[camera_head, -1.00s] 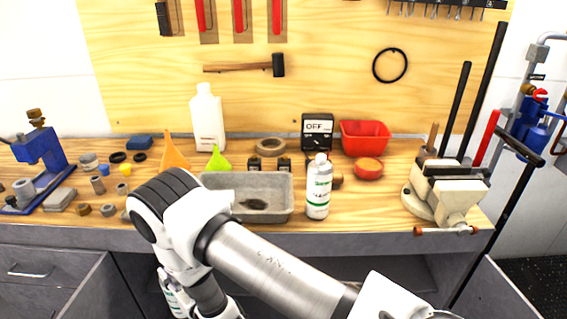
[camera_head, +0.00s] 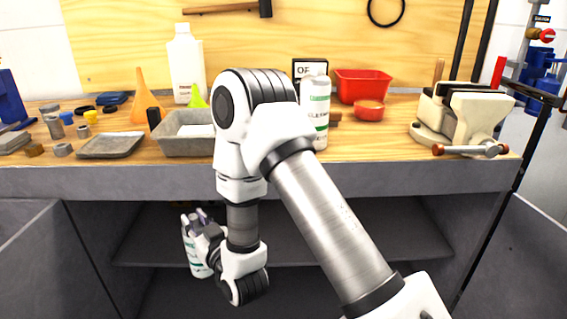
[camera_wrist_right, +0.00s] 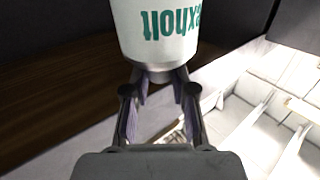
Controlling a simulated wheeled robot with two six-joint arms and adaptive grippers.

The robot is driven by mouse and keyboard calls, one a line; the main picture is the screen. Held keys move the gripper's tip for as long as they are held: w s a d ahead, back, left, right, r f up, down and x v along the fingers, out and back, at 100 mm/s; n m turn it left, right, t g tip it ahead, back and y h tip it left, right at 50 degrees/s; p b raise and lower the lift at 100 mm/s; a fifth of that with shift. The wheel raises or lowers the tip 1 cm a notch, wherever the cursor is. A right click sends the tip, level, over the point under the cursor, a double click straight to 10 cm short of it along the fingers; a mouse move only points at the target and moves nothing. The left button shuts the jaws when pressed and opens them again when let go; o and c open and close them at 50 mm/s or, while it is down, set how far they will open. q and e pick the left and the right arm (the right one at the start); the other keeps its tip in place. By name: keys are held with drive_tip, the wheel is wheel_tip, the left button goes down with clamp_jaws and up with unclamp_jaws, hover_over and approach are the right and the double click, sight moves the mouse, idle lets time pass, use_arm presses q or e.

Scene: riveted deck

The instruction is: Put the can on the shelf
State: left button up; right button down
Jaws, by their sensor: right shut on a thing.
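The white can (camera_head: 193,258) with green lettering is held by my right gripper (camera_head: 203,228), low in front of the open cabinet under the bench. In the right wrist view the can (camera_wrist_right: 158,30) fills the top centre, its silver rim between the fingertips of my right gripper (camera_wrist_right: 160,82). Its lettering reads upside down there. The grey shelf (camera_head: 370,240) inside the cabinet lies behind and to the right of the can. My right forearm and wrist hide part of the shelf. My left gripper is not in view.
The bench top (camera_head: 370,145) above carries a white bottle (camera_head: 316,105) with green print, a grey tray (camera_head: 180,135), a red bin (camera_head: 362,86) and a vise (camera_head: 462,118). Open cabinet doors (camera_head: 35,260) flank the opening. The shelf's right part looks bare.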

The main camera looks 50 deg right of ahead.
drive_tip(key=d+f+b, duration=0.1)
drive_tip(key=b, duration=0.1)
drive_tip(key=f+b, duration=0.1)
drive_tip(key=shift+w+d+f+m+h+b, duration=0.1)
drive_tip(key=shift+d+f+m+h+b, duration=0.05)
drive_tip(key=shift+d+m+h+b, duration=0.2)
drive_tip(key=shift+d+r+b, duration=0.15)
drive_tip(key=shift+r+b, duration=0.05)
drive_tip(key=shift+b, duration=0.25)
drive_tip(key=shift+r, duration=0.15)
drive_tip(key=shift+w+r, duration=0.1)
drive_tip(key=shift+r, duration=0.05)
drive_tip(key=shift+w+d, duration=0.1)
drive_tip(key=shift+w, duration=0.1)
use_arm(q)
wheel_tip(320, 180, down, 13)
drive_tip(key=b, duration=0.5)
drive_tip(key=shift+b, duration=0.35)
use_arm(e)
drive_tip(key=w+d+f, duration=0.2)
drive_tip(key=w+d, duration=0.2)
drive_tip(key=w, duration=0.2)
drive_tip(key=w+d+f, duration=0.3)
drive_tip(key=w, duration=0.4)
drive_tip(key=shift+w+d, duration=0.2)
drive_tip(key=shift+d, duration=0.15)
